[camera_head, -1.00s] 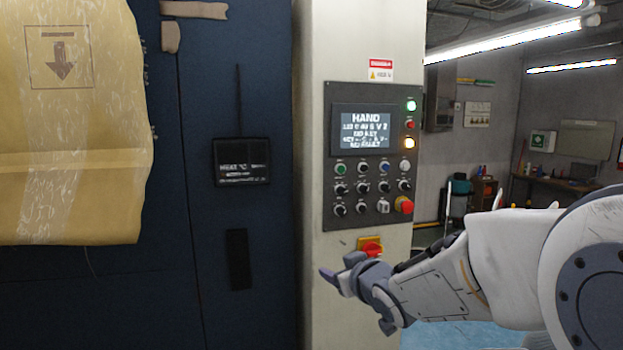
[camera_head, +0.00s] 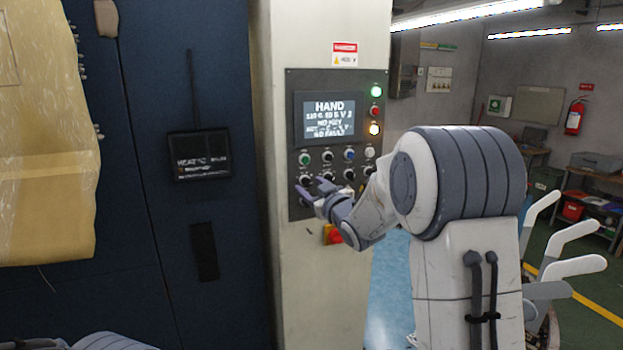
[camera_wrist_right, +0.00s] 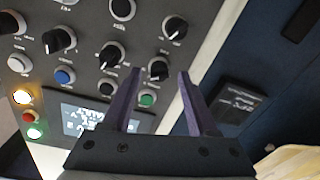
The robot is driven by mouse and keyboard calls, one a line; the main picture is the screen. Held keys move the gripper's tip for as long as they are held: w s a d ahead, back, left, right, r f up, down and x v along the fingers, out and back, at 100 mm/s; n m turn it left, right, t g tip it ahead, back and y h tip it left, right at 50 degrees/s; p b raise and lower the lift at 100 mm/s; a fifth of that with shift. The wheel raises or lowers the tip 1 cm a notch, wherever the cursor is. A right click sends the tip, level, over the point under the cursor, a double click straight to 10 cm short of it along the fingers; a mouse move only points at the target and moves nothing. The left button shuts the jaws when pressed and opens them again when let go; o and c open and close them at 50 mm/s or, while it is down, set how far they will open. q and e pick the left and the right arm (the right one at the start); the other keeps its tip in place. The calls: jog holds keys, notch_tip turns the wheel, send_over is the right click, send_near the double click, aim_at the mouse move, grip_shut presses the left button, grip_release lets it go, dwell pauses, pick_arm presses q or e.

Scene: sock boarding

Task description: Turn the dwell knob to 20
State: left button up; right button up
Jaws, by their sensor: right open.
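The grey control panel (camera_head: 333,83) is on a cream column, with a lit screen reading HAND (camera_head: 328,117) and rows of buttons and black knobs. The labels are too small to read, so I cannot tell which knob is dwell. My right gripper (camera_head: 313,189) is open in front of the panel's lower left and hides some lower controls. In the right wrist view, the panel appears upside down. There, the two purple fingers (camera_wrist_right: 159,74) appear on either side of a black knob (camera_wrist_right: 158,69), close to the green button (camera_wrist_right: 148,99). Contact cannot be told. My left gripper is out of view.
A red and yellow switch (camera_head: 332,234) is below the panel, close under my right forearm. A dark blue cabinet with a small black display (camera_head: 199,155) stands left of the column. A yellowish sheet (camera_head: 45,170) covers its far left.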

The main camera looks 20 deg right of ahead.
jog(key=shift+w, duration=0.45)
jog(key=shift+c, duration=0.2)
grip_shut()
jog(key=shift+f+n+b, duration=0.2)
jog(key=shift+n+b, duration=0.2)
jog(key=shift+b, duration=0.35)
jog(key=n+b, duration=0.7)
jog(key=b, duration=0.2)
jog(key=shift+b, duration=0.35)
jog(key=n+b, duration=0.2)
jog(key=n, duration=0.1)
jog(key=shift+r+n+h+b, duration=0.1)
jog(key=shift+n+h+b, duration=0.2)
jog(key=shift+b, duration=0.1)
jog(key=shift+r+n+b, duration=0.2)
jog(key=shift+n+b, duration=0.95)
jog(key=shift+n, duration=0.75)
